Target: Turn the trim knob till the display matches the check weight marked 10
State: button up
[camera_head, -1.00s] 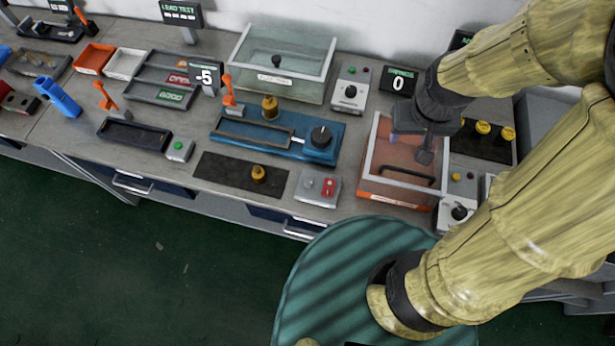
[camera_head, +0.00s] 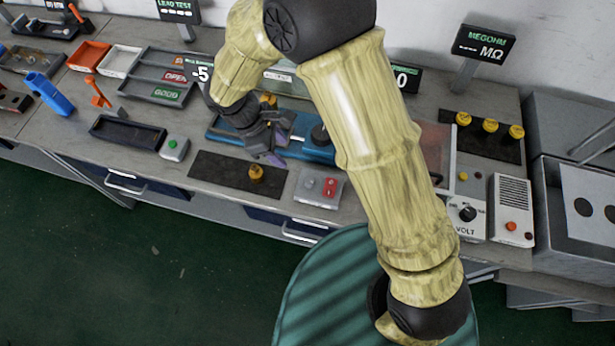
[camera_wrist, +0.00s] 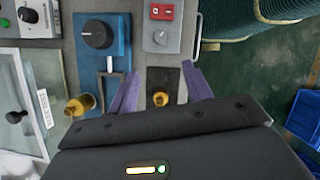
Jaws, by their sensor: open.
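The black knob (camera_head: 320,135) sits at the right end of the blue balance base (camera_head: 225,133); it also shows in the wrist view (camera_wrist: 97,34), upper left of my fingers. A display (camera_head: 201,73) behind reads -5, partly covered by my arm. One brass weight (camera_head: 268,99) stands at the back of the blue base, partly hidden. Another brass weight (camera_head: 256,174) stands on the dark mat (camera_head: 213,169). In the wrist view this weight (camera_wrist: 160,99) shows between my fingers. Any marks on the weights are unreadable. My gripper (camera_head: 279,148) is open and empty, above the base's front edge.
A green-button box (camera_head: 174,147) and dark tray (camera_head: 127,133) are left. A clear-lidded case (camera_wrist: 27,103) shows in the wrist view. Another display (camera_head: 404,78) reads 0, partly covered by my arm.

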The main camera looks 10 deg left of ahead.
aim_at(310, 180)
jog(key=shift+f, duration=0.1)
jog(key=p+x, duration=0.2)
jog(key=x, duration=1.5)
jog(key=shift+f+p, duration=0.15)
jog(key=shift+p, duration=0.2)
jog(key=c, duration=1)
